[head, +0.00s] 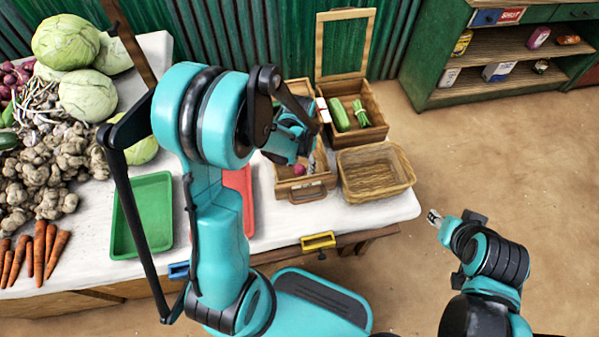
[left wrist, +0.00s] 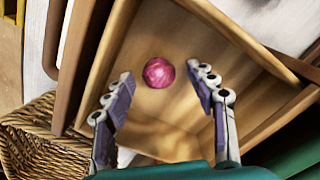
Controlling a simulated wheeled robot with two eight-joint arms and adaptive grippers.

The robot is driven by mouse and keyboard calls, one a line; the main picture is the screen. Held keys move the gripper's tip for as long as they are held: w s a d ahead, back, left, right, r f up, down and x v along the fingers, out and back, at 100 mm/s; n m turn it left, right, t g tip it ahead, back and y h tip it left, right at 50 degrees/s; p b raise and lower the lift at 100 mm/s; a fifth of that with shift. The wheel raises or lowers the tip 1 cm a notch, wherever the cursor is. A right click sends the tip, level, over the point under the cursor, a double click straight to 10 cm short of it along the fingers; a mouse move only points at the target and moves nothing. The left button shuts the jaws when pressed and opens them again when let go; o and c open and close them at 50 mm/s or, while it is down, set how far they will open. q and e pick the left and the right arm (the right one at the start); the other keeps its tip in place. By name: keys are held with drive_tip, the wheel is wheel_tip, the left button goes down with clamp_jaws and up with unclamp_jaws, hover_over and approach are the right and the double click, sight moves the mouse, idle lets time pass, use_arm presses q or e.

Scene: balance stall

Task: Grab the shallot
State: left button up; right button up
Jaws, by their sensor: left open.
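The shallot (head: 299,170) is a small round pink-purple bulb inside a wooden box compartment with a brown handle at the front of the table. In the left wrist view the shallot (left wrist: 158,73) lies on the bare wooden floor. My left gripper (head: 311,163) is over this compartment, partly hidden by its own arm in the head view. In the left wrist view its two fingers (left wrist: 164,76) are apart, one on each side of the shallot in the picture, with nothing held. My right gripper (head: 434,217) is off the table at the right, small and unclear.
A wicker basket (head: 402,171) stands right beside the box. Behind is an open-lidded wooden box (head: 375,98) with green vegetables. A red tray (head: 246,215) and green tray (head: 127,235) lie left. Cabbages (head: 65,42) and other produce fill the far left.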

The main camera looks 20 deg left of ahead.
use_arm(q)
drive_tip(key=shift+f, duration=0.45)
drive_tip(key=shift+r, duration=0.1)
drive_tip(key=c, duration=1)
drive_tip(key=shift+o, duration=0.2)
